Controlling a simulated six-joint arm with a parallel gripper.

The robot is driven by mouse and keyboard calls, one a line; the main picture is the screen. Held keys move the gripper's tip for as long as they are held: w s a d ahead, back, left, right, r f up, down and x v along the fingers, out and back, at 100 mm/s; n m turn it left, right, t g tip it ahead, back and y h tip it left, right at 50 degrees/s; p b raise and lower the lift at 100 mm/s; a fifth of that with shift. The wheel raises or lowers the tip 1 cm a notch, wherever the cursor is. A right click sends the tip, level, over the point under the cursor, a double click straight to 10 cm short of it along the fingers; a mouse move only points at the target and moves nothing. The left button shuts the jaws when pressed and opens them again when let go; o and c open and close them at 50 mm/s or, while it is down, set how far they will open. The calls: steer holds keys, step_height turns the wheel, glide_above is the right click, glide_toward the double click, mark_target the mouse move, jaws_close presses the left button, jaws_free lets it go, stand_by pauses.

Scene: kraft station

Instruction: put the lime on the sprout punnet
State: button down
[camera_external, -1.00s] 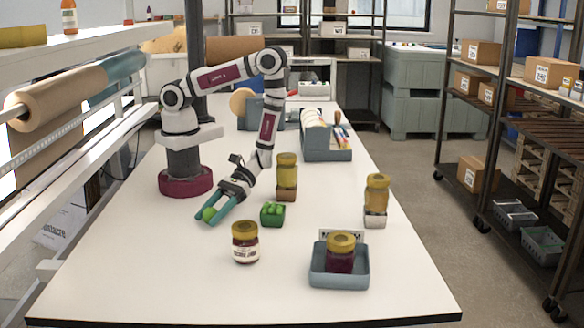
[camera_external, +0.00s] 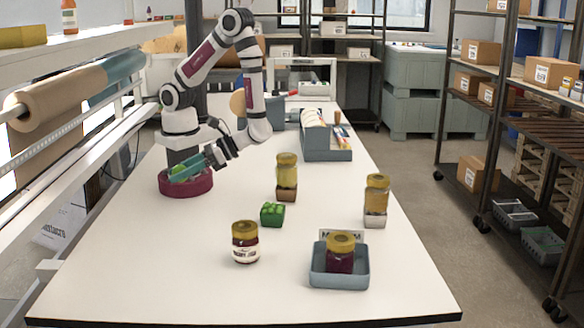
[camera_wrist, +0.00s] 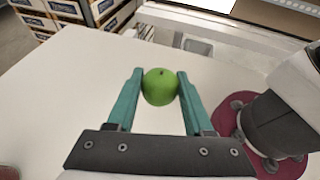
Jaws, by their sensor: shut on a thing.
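The lime (camera_wrist: 160,87) is round and bright green in the wrist view, held between the teal fingers of my gripper (camera_wrist: 157,95). In the external view my gripper (camera_external: 187,172) is raised beside my base, with the lime (camera_external: 178,170) partly hidden by the fingers. The sprout punnet (camera_external: 272,214) is a small green box with green sprouts on the table, to the right of and nearer the camera than my gripper. Nothing rests on top of it.
A dark jam jar (camera_external: 245,242) stands in front of the punnet. A blue tray (camera_external: 340,279) holds another jar. Yellow-topped jars stand on a brown block (camera_external: 286,195) and a pale block (camera_external: 375,220). The left front of the table (camera_external: 140,255) is clear.

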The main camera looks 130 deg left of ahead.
steer(key=s+a+m+g+y, duration=0.5)
steer(key=s+m+g+y, duration=0.15)
steer(key=m+y, duration=0.4)
steer(key=w+a+m+t+y, duration=0.3)
steer(key=a+m+y, duration=0.2)
steer(key=m+y, duration=0.4)
steer(key=w+d+r+m+t+y, duration=0.2)
steer(key=w+d+r+m+t, duration=0.1)
steer(key=w+m+t, duration=0.5)
steer(key=w+d+r+m+t+y, duration=0.2)
steer(key=w+d+m+t+y, duration=0.1)
steer(key=w+m+t, duration=0.5)
steer(key=n, duration=0.1)
glide_above(273, 207)
steer(key=shift+g+h, duration=0.25)
steer(key=shift+h, duration=0.1)
steer(key=f, duration=0.6)
steer(key=shift+d+f, duration=0.2)
steer(key=shift+f, duration=0.05)
step_height(273, 207, down, 4)
steer(key=shift+w+a+f, duration=0.1)
steer(key=shift+f, duration=0.1)
